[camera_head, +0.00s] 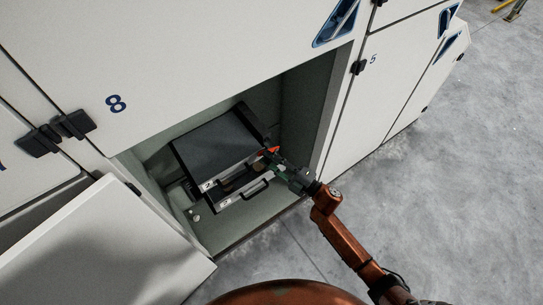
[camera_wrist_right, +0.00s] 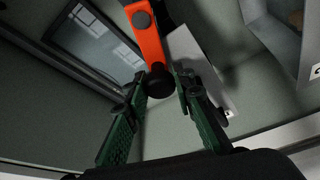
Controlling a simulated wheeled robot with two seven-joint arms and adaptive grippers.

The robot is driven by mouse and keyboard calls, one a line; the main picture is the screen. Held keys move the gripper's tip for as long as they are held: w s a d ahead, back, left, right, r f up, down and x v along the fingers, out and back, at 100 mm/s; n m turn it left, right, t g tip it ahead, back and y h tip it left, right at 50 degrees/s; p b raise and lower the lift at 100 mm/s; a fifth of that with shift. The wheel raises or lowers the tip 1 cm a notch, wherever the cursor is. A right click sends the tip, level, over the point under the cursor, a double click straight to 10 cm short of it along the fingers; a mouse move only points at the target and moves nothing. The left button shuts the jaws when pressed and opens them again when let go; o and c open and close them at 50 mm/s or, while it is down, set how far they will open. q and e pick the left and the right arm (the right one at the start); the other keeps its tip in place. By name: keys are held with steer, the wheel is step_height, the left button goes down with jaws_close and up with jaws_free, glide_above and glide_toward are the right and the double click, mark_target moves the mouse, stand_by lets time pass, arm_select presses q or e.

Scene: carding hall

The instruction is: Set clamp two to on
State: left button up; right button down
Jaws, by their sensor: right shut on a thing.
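An orange clamp lever (camera_head: 271,149) shows at the right side of a dark-topped unit (camera_head: 215,143) inside the open bay under the number 8. In the right wrist view the lever (camera_wrist_right: 149,38) ends in a round black knob (camera_wrist_right: 159,82). My right gripper (camera_head: 279,161), with green fingers, reaches into the bay from the right. In the wrist view its fingertips (camera_wrist_right: 163,88) are shut on the knob, one at each side. The head view is too small to read the lever's setting. My left gripper is not in view.
The unit's front has pale strips with small number labels and a dark handle (camera_head: 256,188). The bay's right wall (camera_head: 305,110) stands close to my right gripper. An open white door (camera_head: 95,245) hangs at the lower left. Grey floor (camera_head: 450,170) lies clear on the right.

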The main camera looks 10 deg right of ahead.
steer(key=f+n+g+p, duration=0.1)
steer(key=n, duration=0.2)
steer(key=shift+a+f, duration=0.1)
steer(key=shift+f, duration=0.05)
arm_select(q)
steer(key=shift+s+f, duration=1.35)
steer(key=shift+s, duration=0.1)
arm_select(e)
steer(key=shift+f+n+g+h, duration=0.3)
steer(key=shift+f+n, duration=0.2)
steer(key=shift+n, duration=0.2)
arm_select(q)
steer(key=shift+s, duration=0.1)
arm_select(e)
steer(key=shift+f, duration=0.1)
steer(key=c, duration=1.7)
jaws_free()
steer(key=shift+o, duration=0.2)
steer(key=shift+s+a, duration=0.1)
steer(key=v, duration=1.2)
